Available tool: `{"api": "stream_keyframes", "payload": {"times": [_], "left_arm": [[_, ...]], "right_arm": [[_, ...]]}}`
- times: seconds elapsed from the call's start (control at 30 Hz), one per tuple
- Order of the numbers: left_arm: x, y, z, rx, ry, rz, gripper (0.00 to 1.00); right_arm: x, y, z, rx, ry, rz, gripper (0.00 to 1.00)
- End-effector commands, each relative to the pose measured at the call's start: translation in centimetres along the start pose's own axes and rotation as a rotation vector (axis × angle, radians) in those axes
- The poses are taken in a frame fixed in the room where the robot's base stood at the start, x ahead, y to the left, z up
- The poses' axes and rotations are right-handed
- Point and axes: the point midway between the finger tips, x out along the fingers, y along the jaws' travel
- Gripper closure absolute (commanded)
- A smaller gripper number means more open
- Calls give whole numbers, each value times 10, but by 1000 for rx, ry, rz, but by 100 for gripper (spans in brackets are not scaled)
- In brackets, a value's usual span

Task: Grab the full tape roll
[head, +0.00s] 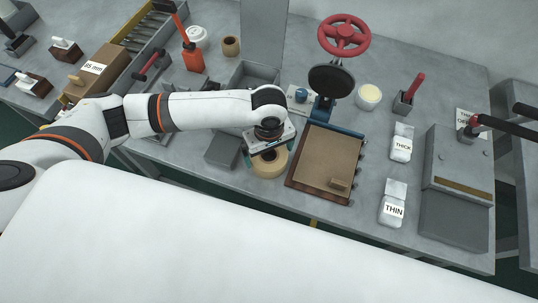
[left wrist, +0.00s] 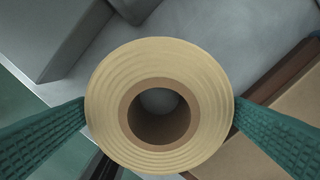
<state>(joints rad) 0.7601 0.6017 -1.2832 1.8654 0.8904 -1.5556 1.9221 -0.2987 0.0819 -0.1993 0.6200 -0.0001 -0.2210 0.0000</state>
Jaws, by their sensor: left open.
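The tape roll (head: 270,163) is a thick tan ring with a brown core. It lies flat on the grey table near the front edge, left of the brown board. In the left wrist view the tape roll (left wrist: 205,110) fills the middle, seen from above. My left gripper (head: 266,150) is right over it, pointing down. Its green fingers (left wrist: 160,118) stand open on either side of the roll, near its outer edge. I cannot tell whether they touch it. My right gripper is not in view.
The brown board (head: 325,163) in its dark frame lies just right of the roll. A grey box (head: 222,152) stands just left of it. A red wheel press (head: 343,36) stands behind. THICK (head: 402,143) and THIN (head: 393,203) packets lie to the right.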

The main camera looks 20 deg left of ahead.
Motion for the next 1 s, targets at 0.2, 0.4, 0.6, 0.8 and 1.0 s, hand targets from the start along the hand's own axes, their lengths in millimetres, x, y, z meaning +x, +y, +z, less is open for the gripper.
{"api": "stream_keyframes", "payload": {"times": [0.2, 0.4, 0.6, 0.8, 1.0], "left_arm": [[23, 1, 0, 1, 0, 0, 0], [25, 1, 0, 2, -1, 0, 0], [24, 0, 0, 1, -1, -1, 26], [24, 0, 0, 1, -1, -2, 40], [16, -1, 0, 1, -1, -5, 40]], "right_arm": [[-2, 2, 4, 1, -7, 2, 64], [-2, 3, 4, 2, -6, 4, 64], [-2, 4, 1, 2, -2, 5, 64], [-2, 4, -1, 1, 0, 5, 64], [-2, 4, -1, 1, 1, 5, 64]]}}
